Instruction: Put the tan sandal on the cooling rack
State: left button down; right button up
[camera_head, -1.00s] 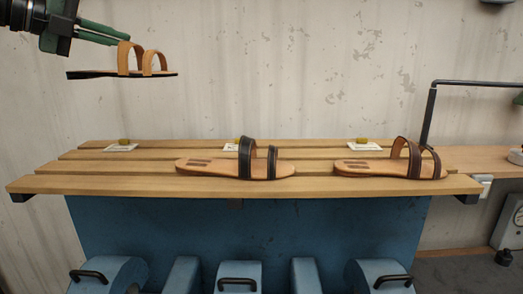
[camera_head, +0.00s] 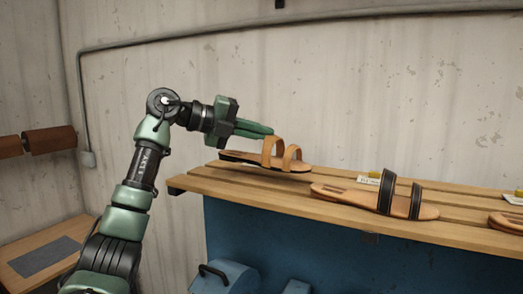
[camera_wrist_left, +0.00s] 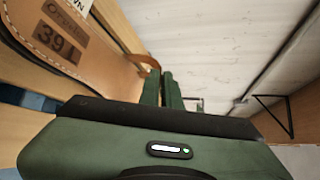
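The tan sandal (camera_head: 242,157) has two tan straps and a dark-edged sole. It lies level at the left end of the slatted wooden cooling rack (camera_head: 218,184); I cannot tell whether its sole touches the slats. In the left wrist view the fingers (camera_wrist_left: 165,90) are shut on the strap (camera_wrist_left: 147,62). The insole (camera_wrist_left: 85,55) there is stamped "39 L". My right gripper is not in view.
A sandal with dark straps (camera_head: 345,196) lies to the right on the rack, and part of another (camera_head: 508,222) shows at the right edge. A wooden table with a grey mat (camera_head: 45,257) is at lower left.

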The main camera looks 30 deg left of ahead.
pick_arm(q)
jog(key=shift+f, duration=0.2)
notch_tip(320, 180, down, 3)
jog(key=shift+w+d, duration=0.15)
jog(key=shift+f, duration=0.35)
jog(key=c, duration=1.6)
grip_release()
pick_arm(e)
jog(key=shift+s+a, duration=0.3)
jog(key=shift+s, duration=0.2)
